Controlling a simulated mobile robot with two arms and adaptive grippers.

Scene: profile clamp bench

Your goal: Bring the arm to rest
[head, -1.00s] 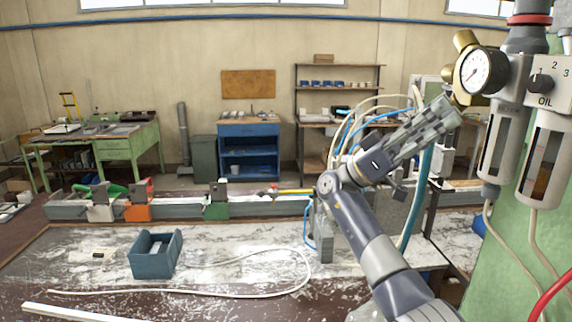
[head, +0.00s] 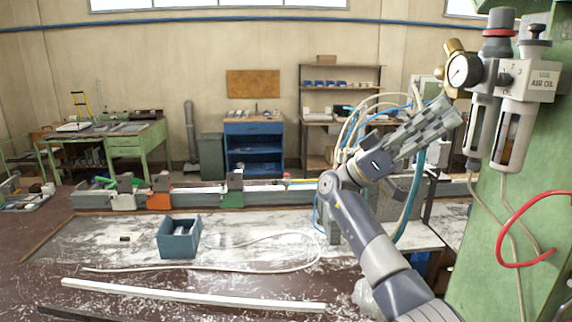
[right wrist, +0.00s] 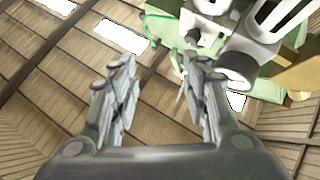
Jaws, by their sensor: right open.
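My right arm rises from the bottom of the head view, bent at the elbow. Its gripper (head: 432,122) points up and to the right, in front of the hoses and left of the air regulator unit. In the right wrist view the gripper (right wrist: 158,75) is open, its two ribbed grey fingers spread with nothing between them. That camera looks up at the wooden ceiling or wall. My left arm and gripper are not in view.
The air regulator with gauge (head: 465,71) hangs on a green column (head: 545,215) at right. The clamp rail (head: 270,194) crosses the bench (head: 105,283). A blue bin (head: 178,240), a loose white hose (head: 225,269) and a white profile (head: 190,294) lie there.

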